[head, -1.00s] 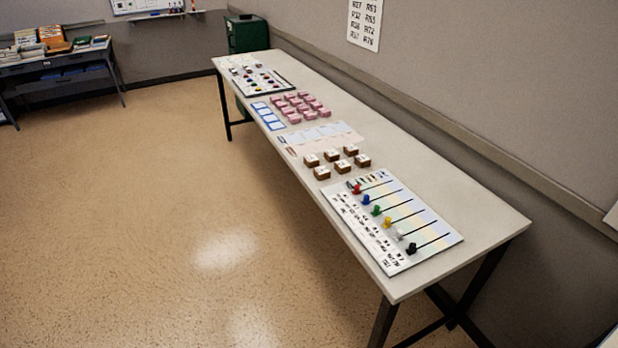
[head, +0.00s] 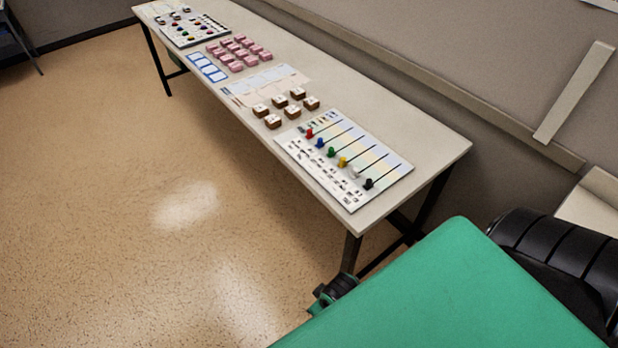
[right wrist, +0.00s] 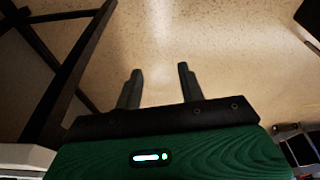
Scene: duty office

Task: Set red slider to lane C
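The red slider (head: 310,133) stands at the near-left end of its slot on the slider board (head: 294,147), at the right end of the long table. It is the farthest knob in the row; blue, green, yellow, white and black knobs follow toward me. The lane letters are too small to read. My right gripper (right wrist: 158,72) is open and empty in the right wrist view, above the floor near dark table legs. In the head view a large green part of my own arm fills the lower right, away from the board. My left gripper is not in view.
The long table (head: 400,125) also carries brown blocks (head: 273,121), pink blocks (head: 236,66), blue-edged cards (head: 207,67) and another board with coloured pieces (head: 178,38). A wall rail (head: 440,95) runs behind it. Floor (head: 130,200) in front is clear.

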